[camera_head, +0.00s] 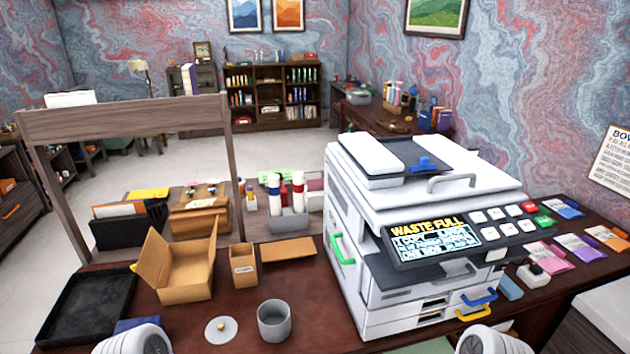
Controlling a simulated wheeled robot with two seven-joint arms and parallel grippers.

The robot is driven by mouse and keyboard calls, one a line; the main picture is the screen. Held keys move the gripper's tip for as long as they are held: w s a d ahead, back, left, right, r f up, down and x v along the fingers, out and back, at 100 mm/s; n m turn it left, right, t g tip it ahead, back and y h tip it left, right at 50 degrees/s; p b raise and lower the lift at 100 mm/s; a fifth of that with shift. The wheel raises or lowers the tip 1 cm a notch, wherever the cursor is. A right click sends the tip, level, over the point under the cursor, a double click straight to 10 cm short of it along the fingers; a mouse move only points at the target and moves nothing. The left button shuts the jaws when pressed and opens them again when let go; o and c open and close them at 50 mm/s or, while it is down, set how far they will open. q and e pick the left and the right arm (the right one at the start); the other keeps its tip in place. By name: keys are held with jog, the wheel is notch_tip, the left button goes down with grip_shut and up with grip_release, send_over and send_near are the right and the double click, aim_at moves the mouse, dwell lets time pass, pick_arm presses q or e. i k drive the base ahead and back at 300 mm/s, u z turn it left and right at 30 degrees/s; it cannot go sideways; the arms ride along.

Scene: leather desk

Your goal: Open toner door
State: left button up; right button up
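A white printer (437,208) stands on the right half of the dark wooden desk. Its panel (445,236) shows a lit display with "WASTE FULL" above smaller text that is hard to read. A green handle (341,250) is on its left side. A blue handle (479,298) and a yellow handle (473,314) are low on its front right. I cannot tell which part is the toner door; no panel hangs visibly open. White rounded parts of my arms show at the bottom left and bottom right edges. Neither gripper is in view.
A grey cup (274,321), a round lid (221,329), an open cardboard box (187,264), a small brown box (243,264) and a black tray (88,306) lie left of the printer. Coloured packets (581,249) lie to its right. A wooden frame (126,115) rises behind.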

aim_at(461, 273)
jog(key=u, duration=2.1)
jog(key=k, duration=0.55)
jog(key=z, duration=2.3)
jog(key=i, duration=0.5)
